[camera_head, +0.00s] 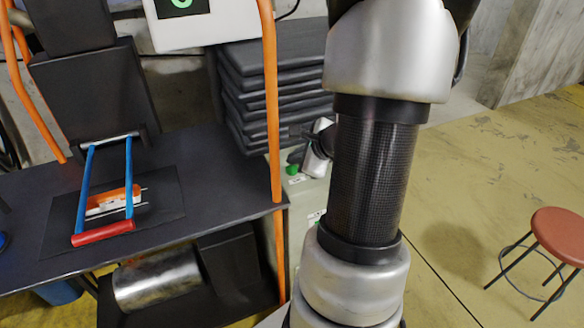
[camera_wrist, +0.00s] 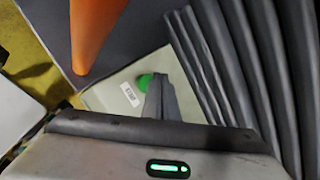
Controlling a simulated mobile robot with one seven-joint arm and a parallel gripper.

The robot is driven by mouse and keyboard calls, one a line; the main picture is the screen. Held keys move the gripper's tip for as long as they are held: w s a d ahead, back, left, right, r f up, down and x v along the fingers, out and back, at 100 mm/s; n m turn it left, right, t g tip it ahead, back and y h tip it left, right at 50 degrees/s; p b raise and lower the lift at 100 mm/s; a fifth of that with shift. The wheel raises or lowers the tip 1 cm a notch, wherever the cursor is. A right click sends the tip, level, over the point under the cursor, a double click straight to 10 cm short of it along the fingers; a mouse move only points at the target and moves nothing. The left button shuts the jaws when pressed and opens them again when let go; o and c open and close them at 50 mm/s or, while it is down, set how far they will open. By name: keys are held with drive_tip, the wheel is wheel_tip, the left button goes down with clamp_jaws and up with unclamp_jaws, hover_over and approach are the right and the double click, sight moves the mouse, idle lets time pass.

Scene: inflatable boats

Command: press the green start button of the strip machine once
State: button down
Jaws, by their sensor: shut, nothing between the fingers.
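The green start button (camera_head: 292,170) sits on the pale top of the strip machine (camera_head: 312,192), beside a small white label. In the wrist view the green button (camera_wrist: 145,80) shows just left of my fingertips, partly covered by them, with the label (camera_wrist: 130,94) nearer its lower left. My gripper (camera_wrist: 158,80) is shut and empty, its fingers over the pale machine top (camera_wrist: 104,92). In the head view my gripper (camera_head: 294,156) is just above the button, partly hidden behind my arm. I cannot tell whether the fingertips touch the button.
An orange post (camera_head: 271,110) stands close left of the button. A stack of dark slabs (camera_head: 275,80) rises behind it. A dark bench (camera_head: 215,180) with a blue-and-red frame (camera_head: 128,180) is at the left. A red stool (camera_head: 562,228) stands on open yellow floor at the right.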

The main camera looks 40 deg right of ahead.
sight(295, 171)
wheel_tip(295, 171, up, 5)
drive_tip(key=p, duration=0.4)
idle(1.7)
